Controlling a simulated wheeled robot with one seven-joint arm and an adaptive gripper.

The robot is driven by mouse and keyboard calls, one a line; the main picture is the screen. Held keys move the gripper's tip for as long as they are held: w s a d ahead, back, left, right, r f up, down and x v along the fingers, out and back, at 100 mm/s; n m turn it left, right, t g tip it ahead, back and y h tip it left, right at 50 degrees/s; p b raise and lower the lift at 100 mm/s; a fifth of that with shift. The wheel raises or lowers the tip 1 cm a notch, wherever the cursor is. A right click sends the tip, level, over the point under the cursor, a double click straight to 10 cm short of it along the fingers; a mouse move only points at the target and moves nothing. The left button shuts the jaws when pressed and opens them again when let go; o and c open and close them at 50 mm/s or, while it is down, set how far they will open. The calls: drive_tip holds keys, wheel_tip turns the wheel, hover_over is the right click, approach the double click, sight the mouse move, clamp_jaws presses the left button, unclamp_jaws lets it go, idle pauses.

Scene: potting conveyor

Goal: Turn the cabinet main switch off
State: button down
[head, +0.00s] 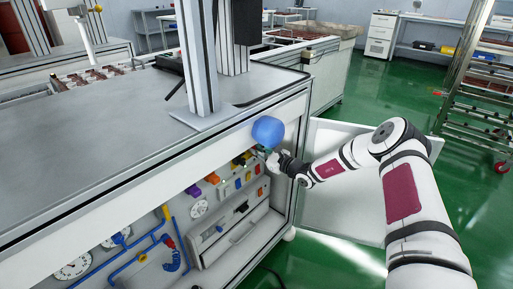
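The cabinet (240,235) under the grey-topped bench is open. Its panel holds several small coloured parts: purple (193,190), orange (212,178), yellow, red and blue. I cannot tell which of them is the main switch. My arm reaches in from the right, and my gripper (275,157) is at the upper right of the cabinet opening, just below the bench edge. A rounded blue thing (268,131) shows right above my gripper and covers part of the bench edge. The fingers are small and partly hidden, so I cannot tell whether they are open or touching anything.
A white open door panel (345,200) stands right of the cabinet, behind my arm. Blue pipes (150,250) and round gauges (75,267) fill the cabinet's left part. A metal rack (480,90) stands at the right. Green floor (385,95) is clear beyond the arm.

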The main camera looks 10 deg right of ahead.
drive_tip(key=shift+s+a+f+n+p, duration=0.15)
drive_tip(key=shift+n+p, duration=0.7)
drive_tip(key=shift+n, duration=1.6)
drive_tip(key=shift+s+a+f+n+p, duration=0.2)
drive_tip(key=shift+n+p, duration=0.65)
drive_tip(key=shift+n, duration=1.55)
drive_tip(key=shift+w+a+f+n+p, duration=0.2)
drive_tip(key=shift+n+p, duration=0.65)
drive_tip(key=shift+n, duration=1.6)
drive_tip(key=shift+s+f, duration=0.15)
drive_tip(key=c, duration=1.6)
unclamp_jaws()
